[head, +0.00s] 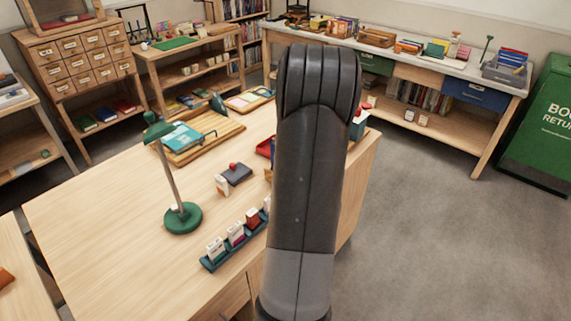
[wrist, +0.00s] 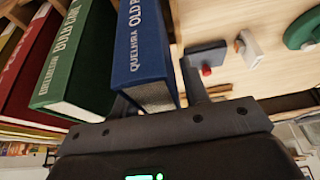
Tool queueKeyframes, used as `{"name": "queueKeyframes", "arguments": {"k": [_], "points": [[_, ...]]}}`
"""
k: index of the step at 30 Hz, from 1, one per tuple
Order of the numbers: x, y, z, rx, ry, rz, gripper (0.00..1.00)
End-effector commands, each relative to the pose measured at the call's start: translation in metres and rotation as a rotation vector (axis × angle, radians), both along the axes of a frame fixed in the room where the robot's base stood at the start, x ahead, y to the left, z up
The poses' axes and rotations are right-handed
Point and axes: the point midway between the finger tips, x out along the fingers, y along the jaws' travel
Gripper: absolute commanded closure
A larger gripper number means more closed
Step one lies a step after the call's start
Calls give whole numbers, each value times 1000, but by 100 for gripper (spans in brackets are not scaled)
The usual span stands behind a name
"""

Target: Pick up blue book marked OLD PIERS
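The blue book marked OLD PIERS (wrist: 143,45) stands in a row of books in the wrist view. Its white spine lettering reads QUELHRA and OLD P, with the rest cut off at the top edge. My gripper (wrist: 153,86) has one finger on each side of this book. A thin gap seems to show between the book and the right finger. The left finger is mostly hidden between the blue book and the green book (wrist: 75,55). In the head view my arm hides my gripper and the blue book.
A red book (wrist: 28,62) stands beyond the green one. Open floor (head: 440,220) lies to the right.

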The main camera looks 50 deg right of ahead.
Motion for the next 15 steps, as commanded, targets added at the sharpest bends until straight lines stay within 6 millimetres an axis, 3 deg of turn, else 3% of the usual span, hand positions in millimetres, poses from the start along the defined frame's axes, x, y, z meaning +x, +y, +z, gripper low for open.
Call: {"name": "queueKeyframes", "arguments": {"k": [15], "points": [[0,0,0,0,0,0,100]]}}
